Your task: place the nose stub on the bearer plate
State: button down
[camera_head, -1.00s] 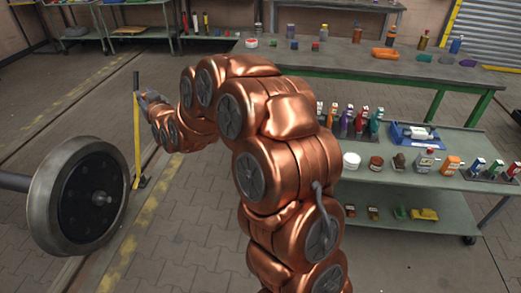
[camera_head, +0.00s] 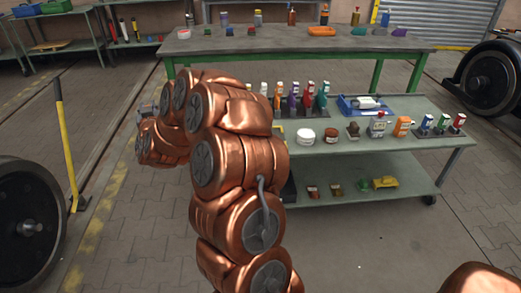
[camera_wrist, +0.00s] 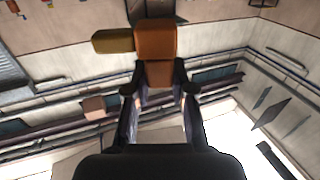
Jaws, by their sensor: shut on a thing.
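My gripper (camera_wrist: 160,95) shows in the wrist view with its two dark fingers shut on an orange-brown block (camera_wrist: 155,40), which I take to be the nose stub. The block's lower part lies between the fingertips and its wider part stands out beyond them. An olive-brown piece (camera_wrist: 113,41) shows at the block's left; I cannot tell whether it belongs to it. In the head view my gripper (camera_head: 146,109) is small at the left end of my copper arm, in the air, and its load is not clear. I cannot make out the bearer plate in either view.
A grey-green trolley (camera_head: 410,160) with bottles, jars and a blue tray (camera_head: 350,107) stands right of my arm. A long bench (camera_head: 290,43) is behind it. A wheel (camera_head: 25,225) and yellow-black lever (camera_head: 68,150) are left; another wheel (camera_head: 490,78) is far right.

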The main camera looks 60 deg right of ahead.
jog(key=s+d+f+m+g+h+b, duration=0.9)
jog(key=s+d+f+b, duration=0.7)
jog(key=s+d+f, duration=0.75)
jog(key=shift+n+g+y, duration=0.4)
jog(key=shift+g+y, duration=0.1)
jog(key=shift+y, duration=0.2)
jog(key=w+d+b, duration=0.1)
jog(key=w+d, duration=0.1)
jog(key=d, duration=0.2)
jog(key=w+d+f+b, duration=0.1)
jog(key=w+d, duration=0.1)
jog(key=d, duration=0.3)
jog(key=w+d+f+b, duration=0.1)
jog(key=w+d, duration=0.1)
jog(key=d, duration=0.2)
jog(key=shift+w+d+f, duration=0.15)
jog(key=shift+w+f, duration=0.05)
jog(key=shift+w, duration=0.15)
jog(key=shift+w+d+b, duration=0.3)
jog(key=shift+d+b, duration=0.1)
jog(key=shift+d, duration=0.25)
jog(key=shift+f+b, duration=1.05)
jog(key=shift+f, duration=0.75)
jog(key=shift+r, duration=0.1)
jog(key=c, duration=1)
grip_release()
